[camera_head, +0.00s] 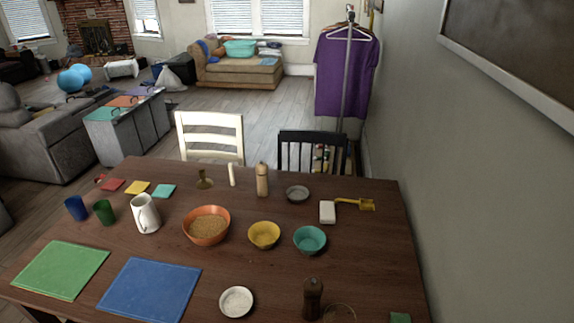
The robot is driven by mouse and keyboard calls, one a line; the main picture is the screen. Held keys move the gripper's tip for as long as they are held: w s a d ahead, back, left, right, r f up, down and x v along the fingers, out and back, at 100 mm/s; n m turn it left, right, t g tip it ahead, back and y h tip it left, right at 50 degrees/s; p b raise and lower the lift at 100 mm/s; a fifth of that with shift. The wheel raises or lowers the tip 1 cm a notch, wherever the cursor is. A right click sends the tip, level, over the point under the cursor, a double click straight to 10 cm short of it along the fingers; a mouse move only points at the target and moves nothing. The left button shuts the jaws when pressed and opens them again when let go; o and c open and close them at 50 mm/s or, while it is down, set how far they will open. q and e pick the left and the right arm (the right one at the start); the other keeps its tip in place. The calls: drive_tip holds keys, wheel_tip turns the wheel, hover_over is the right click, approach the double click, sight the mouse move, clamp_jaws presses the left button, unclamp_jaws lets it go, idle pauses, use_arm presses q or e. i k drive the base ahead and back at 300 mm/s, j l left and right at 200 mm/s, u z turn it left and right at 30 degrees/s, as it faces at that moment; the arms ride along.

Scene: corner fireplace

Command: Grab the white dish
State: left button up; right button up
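The white dish (237,302) is a small round shallow bowl near the front edge of the brown wooden table (270,270). Its inside looks pale and speckled; I cannot tell whether it holds something. It sits upright, with the blue mat to its left and a dark brown grinder to its right. A greyish round dish (297,193) stands farther back on the table. Neither of my grippers shows in the head view.
Near the white dish are a blue mat (150,289), a dark grinder (312,298), a yellow bowl (264,235), a teal bowl (310,240) and a filled orange bowl (206,226). A white pitcher (145,213) stands left. A wall (480,190) bounds the right side.

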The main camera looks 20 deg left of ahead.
sight(236, 301)
drive_tip(key=j+u, duration=0.15)
drive_tip(key=u, duration=0.35)
drive_tip(key=j+u, duration=0.15)
drive_tip(key=u, duration=0.35)
drive_tip(key=k+j, duration=0.05)
